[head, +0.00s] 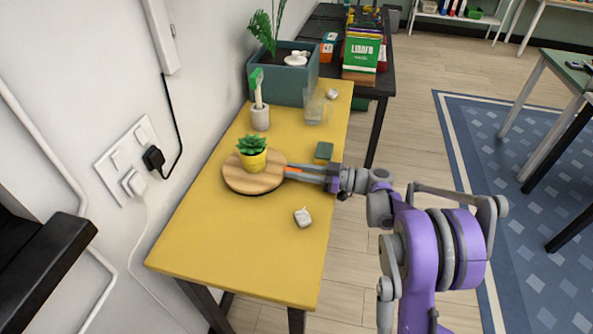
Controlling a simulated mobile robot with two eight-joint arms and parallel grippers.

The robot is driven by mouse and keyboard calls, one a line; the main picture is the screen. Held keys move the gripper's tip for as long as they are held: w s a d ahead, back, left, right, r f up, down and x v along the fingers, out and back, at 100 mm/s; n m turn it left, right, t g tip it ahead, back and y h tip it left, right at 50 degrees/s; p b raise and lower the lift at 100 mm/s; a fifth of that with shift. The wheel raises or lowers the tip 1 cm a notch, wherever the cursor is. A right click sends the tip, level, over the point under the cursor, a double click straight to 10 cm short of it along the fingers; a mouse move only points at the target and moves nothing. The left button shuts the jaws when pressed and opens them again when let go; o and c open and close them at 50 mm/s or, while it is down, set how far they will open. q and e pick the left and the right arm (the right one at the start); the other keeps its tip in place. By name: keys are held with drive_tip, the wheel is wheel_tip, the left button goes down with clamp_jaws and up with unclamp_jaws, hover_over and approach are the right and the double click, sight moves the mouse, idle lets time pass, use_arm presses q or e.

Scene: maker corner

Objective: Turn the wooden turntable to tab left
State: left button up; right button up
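The round wooden turntable (235,182) lies on the yellow table, with a yellow pot (254,161) holding a green succulent on it. A small orange-red tab (292,169) shows at the turntable's right edge, pointing right. My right gripper (289,171) reaches in from the right, low over the table. Its two fingertips are at the tab, one on the far side and one on the near side. Whether they press on the tab cannot be told at this size. My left gripper is not in view.
On the yellow table (240,247) stand a planter (285,85), a white cup with a green-headed tool (260,117), a clear container (316,108), a green block (324,151) and a small white object (303,217). The table's front part is clear. A wall runs along the left.

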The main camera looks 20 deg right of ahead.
sight(292, 189)
clamp_jaws()
idle(0.8)
drive_tip(key=shift+s+a+m+t+h, duration=0.45)
drive_tip(key=shift+s+m+t+h, duration=0.15)
drive_tip(key=shift+t, duration=0.1)
drive_tip(key=shift+s+a+t, duration=0.25)
drive_tip(key=shift+a+t, duration=0.05)
drive_tip(key=shift+s+a+p, duration=0.3)
drive_tip(key=shift+a, duration=0.05)
drive_tip(key=o, duration=0.8)
unclamp_jaws()
drive_tip(key=shift+a, duration=0.1)
